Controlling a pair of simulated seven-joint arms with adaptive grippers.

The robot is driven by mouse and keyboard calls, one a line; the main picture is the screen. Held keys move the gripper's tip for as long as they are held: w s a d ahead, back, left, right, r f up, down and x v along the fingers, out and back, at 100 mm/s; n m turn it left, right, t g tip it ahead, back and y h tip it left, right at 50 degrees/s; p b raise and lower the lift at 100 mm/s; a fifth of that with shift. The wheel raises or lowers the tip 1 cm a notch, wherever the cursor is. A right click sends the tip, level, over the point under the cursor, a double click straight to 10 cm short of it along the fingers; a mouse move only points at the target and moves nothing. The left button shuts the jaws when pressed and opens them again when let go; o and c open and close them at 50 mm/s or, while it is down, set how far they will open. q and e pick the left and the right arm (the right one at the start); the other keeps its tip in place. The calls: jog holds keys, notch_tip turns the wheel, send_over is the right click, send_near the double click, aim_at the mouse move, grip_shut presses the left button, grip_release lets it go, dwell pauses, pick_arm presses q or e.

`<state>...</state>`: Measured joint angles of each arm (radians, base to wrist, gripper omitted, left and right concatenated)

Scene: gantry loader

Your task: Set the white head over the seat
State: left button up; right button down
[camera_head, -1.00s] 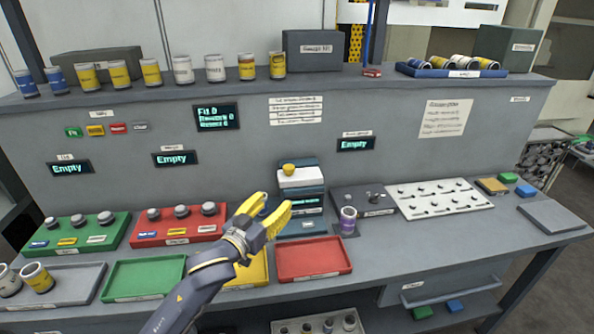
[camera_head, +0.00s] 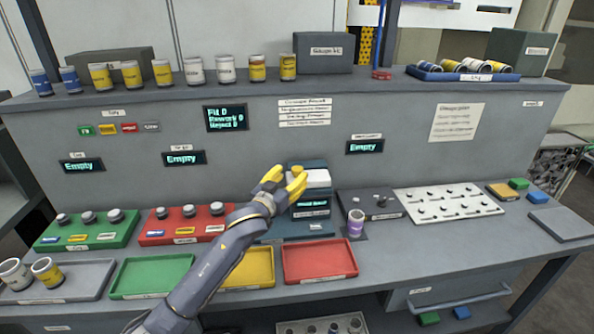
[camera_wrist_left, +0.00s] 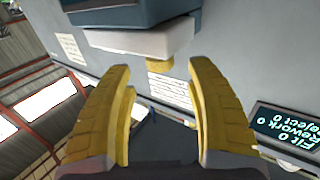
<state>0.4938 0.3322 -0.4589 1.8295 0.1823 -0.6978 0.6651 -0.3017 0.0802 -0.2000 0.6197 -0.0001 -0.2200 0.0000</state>
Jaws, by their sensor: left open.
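The white head (camera_head: 318,178) is a pale block at the top of the dark blue device (camera_head: 312,228) at the bench's middle. It also shows in the left wrist view (camera_wrist_left: 140,38), upside down, with a small yellow knob (camera_wrist_left: 160,65) on it. I cannot tell which part is the seat. My right gripper is not in view.
A purple-labelled can (camera_head: 355,224) stands right of the device, near a white pegboard (camera_head: 447,202). Red (camera_head: 320,261), yellow (camera_head: 247,268) and green (camera_head: 150,277) trays lie in front. Several cans line the shelf above. The grey panel (camera_head: 390,130) stands behind.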

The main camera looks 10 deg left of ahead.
aim_at(295, 171)
pick_arm(q)
jog(key=shift+x, duration=2.25)
jog(key=c, duration=1)
jog(key=shift+c, duration=1.1)
jog(key=shift+r, duration=0.1)
grip_shut()
